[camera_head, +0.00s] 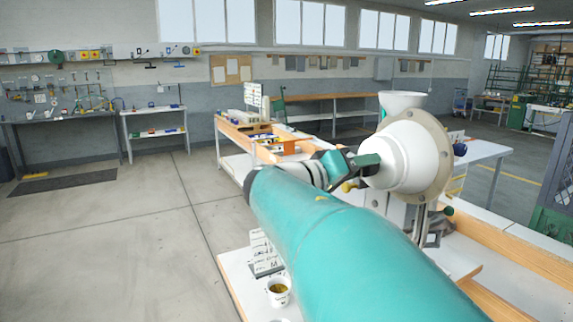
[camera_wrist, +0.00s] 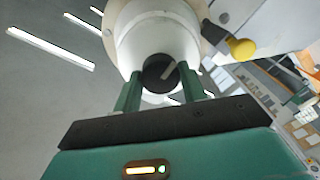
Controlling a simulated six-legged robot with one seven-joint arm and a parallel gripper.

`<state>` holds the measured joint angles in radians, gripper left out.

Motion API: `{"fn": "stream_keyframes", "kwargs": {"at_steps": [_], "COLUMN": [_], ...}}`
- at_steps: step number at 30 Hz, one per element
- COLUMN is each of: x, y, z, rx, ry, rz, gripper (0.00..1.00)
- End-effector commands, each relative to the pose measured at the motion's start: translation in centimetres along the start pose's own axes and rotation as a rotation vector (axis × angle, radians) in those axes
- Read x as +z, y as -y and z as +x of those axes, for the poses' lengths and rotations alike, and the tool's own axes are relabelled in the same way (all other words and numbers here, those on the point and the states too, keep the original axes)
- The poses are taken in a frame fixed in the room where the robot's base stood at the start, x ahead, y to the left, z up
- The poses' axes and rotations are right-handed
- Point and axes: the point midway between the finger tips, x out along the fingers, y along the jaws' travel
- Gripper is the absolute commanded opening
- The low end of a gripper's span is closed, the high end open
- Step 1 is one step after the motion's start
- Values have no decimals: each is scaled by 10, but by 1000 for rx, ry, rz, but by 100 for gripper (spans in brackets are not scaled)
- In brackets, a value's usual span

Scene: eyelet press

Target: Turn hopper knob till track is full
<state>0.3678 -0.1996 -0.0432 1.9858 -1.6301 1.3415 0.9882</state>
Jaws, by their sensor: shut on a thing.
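The hopper (camera_head: 400,152) is a white drum with a beige round flange, on the right in the head view. It fills the top middle of the wrist view (camera_wrist: 160,32). Its dark round knob (camera_wrist: 158,71) has a pale line slanting up to the right. My gripper (camera_wrist: 160,86) has its two green fingers on either side of the knob and is shut on it. In the head view my gripper (camera_head: 362,165) reaches the hopper's left face, and the knob is hidden there. I cannot make out the track or how full it is.
A yellow ball-shaped handle (camera_wrist: 242,48) sticks out to the right of the knob. A white funnel (camera_head: 402,101) stands above the hopper. A white cup (camera_head: 278,292) and a printed sign (camera_head: 264,252) are on the bench at bottom. Open floor (camera_head: 120,230) lies left.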

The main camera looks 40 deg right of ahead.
Motion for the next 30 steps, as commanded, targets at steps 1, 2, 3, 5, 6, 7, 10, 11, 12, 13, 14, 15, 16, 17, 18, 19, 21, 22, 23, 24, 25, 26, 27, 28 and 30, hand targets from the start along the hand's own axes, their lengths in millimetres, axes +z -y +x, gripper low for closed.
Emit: {"fn": "stream_keyframes", "kwargs": {"at_steps": [1, 2, 3, 5, 6, 7, 10, 11, 12, 13, 14, 15, 16, 17, 18, 19, 21, 22, 23, 24, 25, 26, 27, 28, 30], "x": [0, 0, 0, 0, 0, 0, 0, 0, 0, 0, 1, 1, 1, 1, 1, 1, 1, 1, 1, 1, 1, 1, 1, 1, 1], "y": [1, 1, 1, 1, 1, 1, 1, 1, 2, 2, 2, 2, 2, 2, 2, 2, 2, 2, 2, 2, 2, 2, 2, 2, 2], "z": [-2, -2, -2, -2, -2, -2, -2, -2, -2, -2, -2, -2, -2, -2, -2, -1, -1, -1, -1, -1, -1, -1, -1, -1, -1], "rx": [0, 1, 2, 4, 5, 6, 9, 10, 11, 12, 13, 14, 16, 17, 18, 19, 21, 22, 23, 24, 24, 25, 26, 26, 27], "ry": [-3, -4, -5, -7, -8, -9, -11, -12, -13, -14, -15, -16, -17, -18, -20, -21, -23, -23, -24, -25, -26, -26, -27, -28, -29], "rz": [44, 72, 109, 166, 204, 232, 327, 355, 394, 422, 450, 489, 517, 545, 582, 609, 670, 694, 718, 749, 771, 793, 819, 836, 875], "gripper": [18, 18, 18, 18, 18, 18, 18, 18, 18, 18, 18, 18, 18, 18, 18, 18, 18, 18, 18, 18, 18, 18, 18, 18, 18]}}
